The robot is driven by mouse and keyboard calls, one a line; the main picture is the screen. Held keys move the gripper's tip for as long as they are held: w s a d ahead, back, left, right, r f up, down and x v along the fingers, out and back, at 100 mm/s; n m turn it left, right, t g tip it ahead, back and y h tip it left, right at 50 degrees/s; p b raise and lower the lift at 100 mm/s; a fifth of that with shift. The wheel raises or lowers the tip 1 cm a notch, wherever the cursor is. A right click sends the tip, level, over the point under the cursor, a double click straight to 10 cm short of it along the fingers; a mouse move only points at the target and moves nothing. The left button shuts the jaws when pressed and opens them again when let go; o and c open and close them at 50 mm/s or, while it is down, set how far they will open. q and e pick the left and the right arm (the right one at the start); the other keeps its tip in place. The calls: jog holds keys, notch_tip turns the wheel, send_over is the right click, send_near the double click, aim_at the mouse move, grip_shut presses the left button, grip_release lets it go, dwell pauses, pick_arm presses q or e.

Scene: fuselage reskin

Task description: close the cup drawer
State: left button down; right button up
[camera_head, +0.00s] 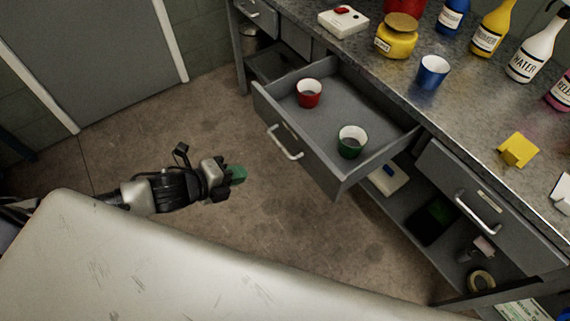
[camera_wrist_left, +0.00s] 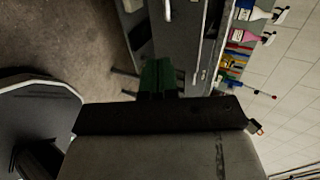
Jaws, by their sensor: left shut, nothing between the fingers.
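The grey cup drawer (camera_head: 310,150) is pulled out from the workbench in the head view. A silver bar handle (camera_head: 285,145) is on its front. A red cup (camera_head: 309,93) and a green cup (camera_head: 351,141) stand upright inside it. My left gripper (camera_head: 238,174), with green fingertips, is shut and empty. It is left of and apart from the drawer front. The green fingers also show in the left wrist view (camera_wrist_left: 158,78). My right gripper is in neither view.
The metal benchtop (camera_head: 400,70) holds a blue cup (camera_head: 432,72), a yellow jar (camera_head: 396,36) and several bottles. Another drawer (camera_head: 470,195) is at the right, above an open shelf with items. A large pale surface (camera_head: 180,265) fills the bottom. Bare floor lies between my left gripper and the drawer.

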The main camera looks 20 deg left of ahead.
pick_arm(q)
jog(key=r+p+x, duration=0.1)
jog(key=x, duration=1.2)
jog(key=shift+w+d+f+p, duration=0.2)
jog(key=shift+w+d+p, duration=0.15)
jog(key=shift+w, duration=0.1)
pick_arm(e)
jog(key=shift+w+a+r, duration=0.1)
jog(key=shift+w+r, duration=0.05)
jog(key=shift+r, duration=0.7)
pick_arm(q)
jog(key=shift+a, duration=0.1)
